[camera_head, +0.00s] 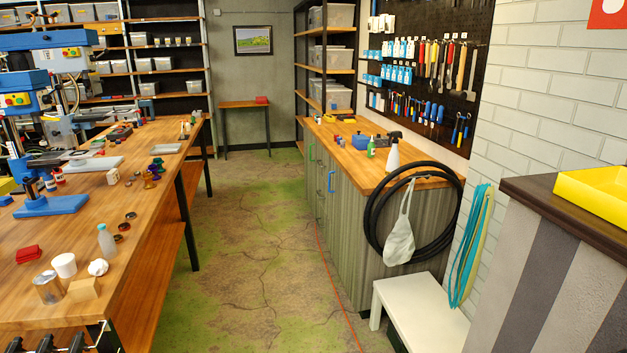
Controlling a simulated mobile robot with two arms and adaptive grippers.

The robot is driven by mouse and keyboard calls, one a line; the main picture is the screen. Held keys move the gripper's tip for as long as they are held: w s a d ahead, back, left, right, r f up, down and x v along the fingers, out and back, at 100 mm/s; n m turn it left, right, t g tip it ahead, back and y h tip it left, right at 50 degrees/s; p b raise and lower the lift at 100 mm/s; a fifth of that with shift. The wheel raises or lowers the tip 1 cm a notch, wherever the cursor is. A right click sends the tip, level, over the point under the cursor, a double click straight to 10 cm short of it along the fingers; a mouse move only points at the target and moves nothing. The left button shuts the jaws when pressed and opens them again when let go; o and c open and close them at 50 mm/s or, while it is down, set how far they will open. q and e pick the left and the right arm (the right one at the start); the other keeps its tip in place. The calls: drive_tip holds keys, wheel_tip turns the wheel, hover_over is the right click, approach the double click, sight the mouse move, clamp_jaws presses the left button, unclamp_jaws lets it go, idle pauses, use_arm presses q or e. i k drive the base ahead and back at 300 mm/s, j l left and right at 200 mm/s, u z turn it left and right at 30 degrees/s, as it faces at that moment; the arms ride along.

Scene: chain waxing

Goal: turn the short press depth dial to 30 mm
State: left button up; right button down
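Blue drill presses stand on the wooden workbench at the left edge. One press head (22,80) sits lower, with a yellow panel (16,99) carrying small buttons. Another press head (50,39) sits higher and has a similar yellow panel (71,52). The lower head is partly cut off by the picture's left edge. I cannot make out a depth dial or any depth marks at this distance. Neither of my grippers is in view.
A white stool (420,310) and dark counter (560,205) stand right.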

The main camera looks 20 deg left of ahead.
sight(47, 99)
drive_tip(key=i+u, duration=0.25)
drive_tip(key=u, duration=0.25)
drive_tip(key=i+u, duration=0.3)
drive_tip(key=u, duration=0.15)
drive_tip(key=i+l+u, duration=0.15)
drive_tip(key=u, duration=0.35)
drive_tip(key=i+l+u, duration=0.3)
drive_tip(key=u, duration=0.2)
drive_tip(key=i+l+u, duration=0.35)
drive_tip(key=l, duration=0.25)
drive_tip(key=i+l+u, duration=0.2)
drive_tip(key=l, duration=0.15)
drive_tip(key=i+l+z, duration=0.25)
drive_tip(key=i+l, duration=0.1)
drive_tip(key=i, duration=0.1)
